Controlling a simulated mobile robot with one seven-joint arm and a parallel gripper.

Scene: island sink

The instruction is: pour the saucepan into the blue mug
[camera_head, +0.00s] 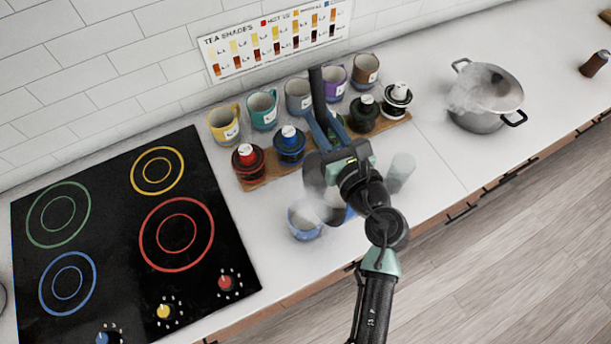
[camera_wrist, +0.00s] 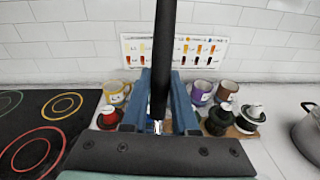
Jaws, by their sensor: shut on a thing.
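My gripper (camera_head: 330,125) is shut on the long black handle (camera_head: 318,92) of the saucepan, which points upward. In the wrist view the handle (camera_wrist: 164,60) stands between my blue fingers (camera_wrist: 160,110). The saucepan's body is mostly hidden behind my gripper and wrist; a hazy grey shape (camera_head: 318,180) shows below, and the handle's angle suggests a steep tilt. A blue mug (camera_head: 304,226) stands on the counter just below this haze, partly hidden. I cannot tell whether liquid is flowing or what is in the mug.
Several coloured mugs (camera_head: 262,108) stand along the wall behind a wooden board (camera_head: 257,183) bearing several lidded pots (camera_head: 289,146). A black cooktop (camera_head: 110,245) lies left. A steaming pot (camera_head: 482,121) stands right. A translucent cup (camera_head: 400,171) stands beside my wrist.

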